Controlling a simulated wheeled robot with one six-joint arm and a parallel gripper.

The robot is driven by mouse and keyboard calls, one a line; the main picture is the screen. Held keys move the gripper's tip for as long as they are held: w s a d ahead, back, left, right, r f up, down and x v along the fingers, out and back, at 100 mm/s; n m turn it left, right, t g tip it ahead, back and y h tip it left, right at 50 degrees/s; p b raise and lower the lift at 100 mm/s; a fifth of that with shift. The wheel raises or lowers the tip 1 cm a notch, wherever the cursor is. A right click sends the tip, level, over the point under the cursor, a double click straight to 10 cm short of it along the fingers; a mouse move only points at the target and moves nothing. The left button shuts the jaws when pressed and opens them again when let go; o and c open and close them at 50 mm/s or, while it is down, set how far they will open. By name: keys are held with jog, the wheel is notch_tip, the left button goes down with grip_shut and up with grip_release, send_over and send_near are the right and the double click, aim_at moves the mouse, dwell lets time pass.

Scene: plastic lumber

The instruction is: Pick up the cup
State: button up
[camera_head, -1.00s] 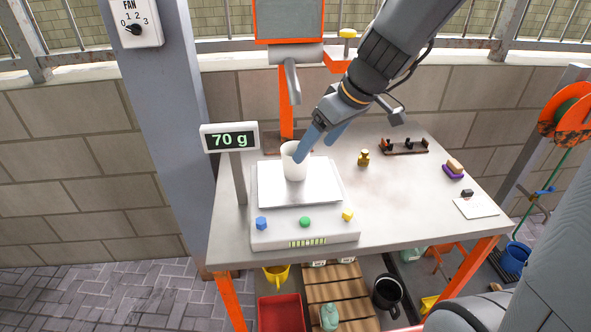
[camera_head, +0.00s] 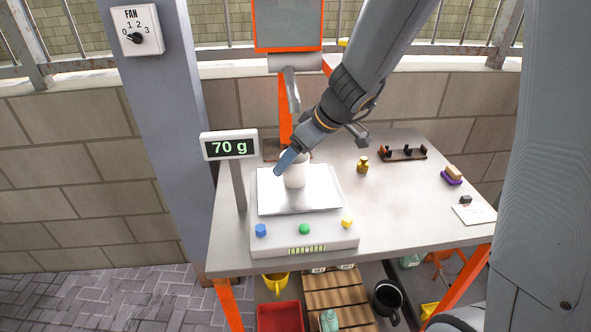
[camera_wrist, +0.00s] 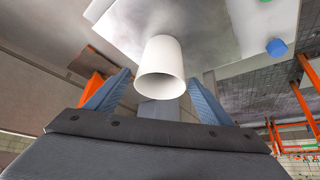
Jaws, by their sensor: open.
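The white cup (camera_head: 295,173) stands on the metal plate of the scale (camera_head: 318,200). In the wrist view the cup (camera_wrist: 160,62) shows with its round opening toward the camera, in front of the gap between the two blue fingers. My gripper (camera_head: 291,160) is at the top of the cup in the head view, and one finger partly covers the rim. In the wrist view my gripper (camera_wrist: 155,95) is open, with a finger to each side of the cup's line. I cannot tell whether either finger touches it.
The scale's display (camera_head: 230,146) reads 70 g on a post to the left. A small brass weight (camera_head: 363,164), a dark rack (camera_head: 402,153) and a purple-and-tan block (camera_head: 452,175) sit on the table (camera_head: 400,215). The table's middle right is clear.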

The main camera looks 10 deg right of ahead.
jog(key=shift+f, duration=0.1)
jog(key=c, duration=1.3)
jog(key=shift+o, duration=0.2)
